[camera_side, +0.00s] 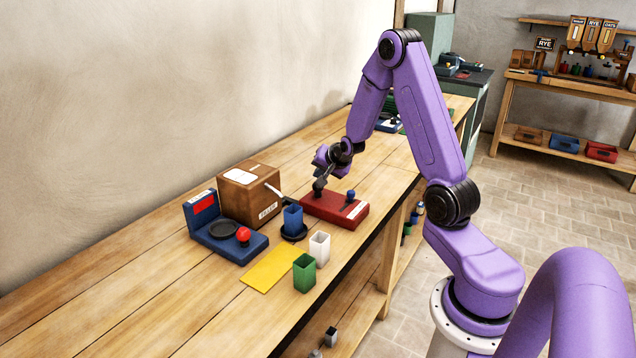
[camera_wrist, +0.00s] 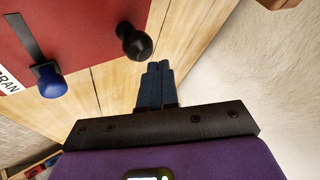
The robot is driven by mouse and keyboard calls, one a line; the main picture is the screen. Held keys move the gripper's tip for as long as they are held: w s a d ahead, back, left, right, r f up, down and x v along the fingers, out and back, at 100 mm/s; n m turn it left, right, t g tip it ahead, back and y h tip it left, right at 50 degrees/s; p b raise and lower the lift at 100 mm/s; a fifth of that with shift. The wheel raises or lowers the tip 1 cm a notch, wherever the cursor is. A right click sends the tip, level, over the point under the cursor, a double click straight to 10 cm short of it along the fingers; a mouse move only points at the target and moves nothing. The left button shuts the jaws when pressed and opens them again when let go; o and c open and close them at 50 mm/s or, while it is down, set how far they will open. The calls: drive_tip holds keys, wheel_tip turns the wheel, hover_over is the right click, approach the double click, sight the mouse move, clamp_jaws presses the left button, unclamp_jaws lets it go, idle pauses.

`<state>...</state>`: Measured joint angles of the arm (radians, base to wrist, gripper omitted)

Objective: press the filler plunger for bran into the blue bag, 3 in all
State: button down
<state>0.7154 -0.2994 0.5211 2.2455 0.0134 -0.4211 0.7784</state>
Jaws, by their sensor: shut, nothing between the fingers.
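The red filler base (camera_side: 335,209) lies on the bench with a black plunger knob (camera_wrist: 134,42) and a blue knob (camera_wrist: 51,82). A label reading BRAN (camera_wrist: 8,82) is beside the blue knob. The blue bag (camera_side: 292,220) stands open-topped on a dark round pad (camera_side: 294,236), left of the filler base. The bag's contents cannot be seen. My gripper (camera_wrist: 155,76) is shut and empty. In the wrist view its fingertips are apart from the black knob; in the side view it is over the far end of the filler base.
A blue scale-like unit (camera_side: 228,248) with a red button (camera_side: 243,234) is at left. A white bag (camera_side: 319,247) and a green bag (camera_side: 304,273) stand by a yellow mat (camera_side: 272,268). The near-left bench is clear.

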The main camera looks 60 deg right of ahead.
drive_tip(key=shift+r, duration=0.25)
drive_tip(key=shift+r, duration=2.55)
drive_tip(key=s+a+r+n+g+y, duration=0.15)
drive_tip(key=s+a+n+y, duration=0.35)
drive_tip(key=a, duration=0.7)
drive_tip(key=s+a+n+g, duration=0.25)
drive_tip(key=a+n, duration=0.35)
drive_tip(key=a, duration=0.7)
drive_tip(key=s+a+n+g, duration=0.2)
drive_tip(key=s+a+n, duration=0.5)
drive_tip(key=s, duration=0.5)
drive_tip(key=s+r+n+g, duration=0.2)
drive_tip(key=s+n, duration=0.6)
drive_tip(key=s, duration=0.5)
drive_tip(key=shift+s+d+h, duration=0.15)
drive_tip(key=shift+s+h, duration=0.25)
